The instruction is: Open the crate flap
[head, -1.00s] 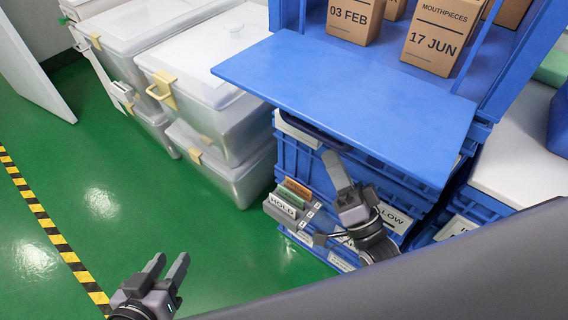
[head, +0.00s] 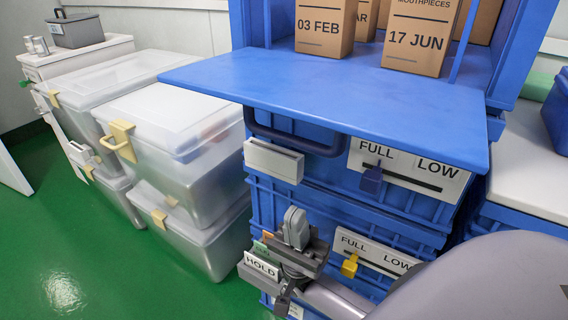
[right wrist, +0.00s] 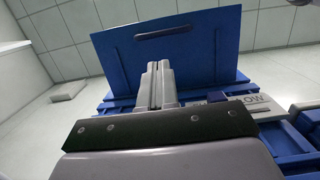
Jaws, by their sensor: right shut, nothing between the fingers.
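The blue crate (head: 541,30) stands on top of a stack, and its front is open. Its blue flap (head: 330,105) is folded down and sticks out roughly level from the opening. A dark blue handle (head: 290,141) hangs below the flap's front edge. In the right wrist view the flap's underside (right wrist: 205,52) and the handle (right wrist: 162,33) are seen from below. My right gripper (head: 295,220) is shut and empty, below the flap and apart from it, in front of the lower crates. It also shows in the right wrist view (right wrist: 155,68). My left gripper is out of view.
Cartons (head: 418,40) stand inside the open crate. Lower blue crates (head: 345,205) carry FULL/LOW label plates and a HOLD card holder (head: 260,268) close to my right gripper. Clear lidded bins (head: 185,150) stand at left. Green floor (head: 70,260) is free at front left.

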